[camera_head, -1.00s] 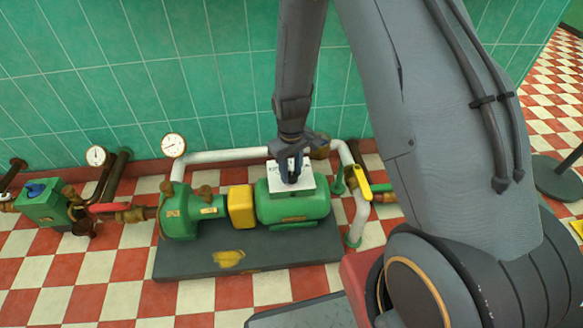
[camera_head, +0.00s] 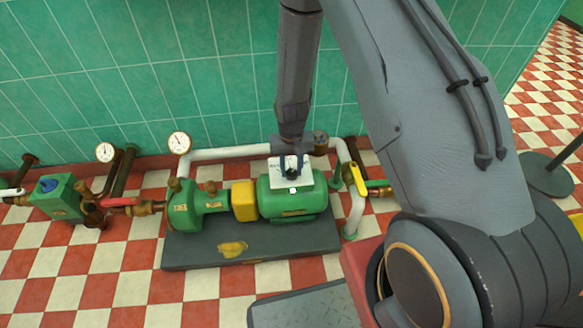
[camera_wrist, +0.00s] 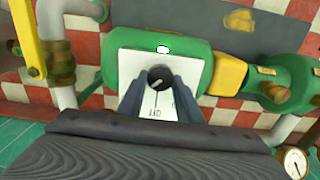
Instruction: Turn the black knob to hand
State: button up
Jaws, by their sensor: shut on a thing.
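The black knob (camera_wrist: 160,77) sits on a white plate (camera_wrist: 128,68) on top of the green motor (camera_wrist: 180,28). My gripper (camera_wrist: 160,92) is shut on the knob, one finger on each side, in the wrist view. A pale mark shows on the knob, and the word OFF is printed on the plate between my fingers. A small white round piece is at the plate's far edge in this view. In the head view my gripper (camera_head: 291,168) comes down from above onto the white plate (camera_head: 305,181); the knob is mostly hidden there by the fingers.
A yellow lever (camera_head: 357,183) on the piping stands right of the motor. A white pipe (camera_head: 230,154) runs behind it. The yellow coupling (camera_head: 244,200), green pump (camera_head: 184,207) and two gauges are left. The dark base plate (camera_head: 190,253) and checkered floor are clear in front.

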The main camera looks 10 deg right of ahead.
aim_at(291, 171)
dwell(0.3)
jog(key=o, duration=1)
jog(key=shift+o, duration=0.2)
jog(key=shift+r, duration=0.1)
notch_tip(291, 171, up, 8)
jog(key=shift+f+p, duration=0.1)
jog(key=shift+p, duration=0.85)
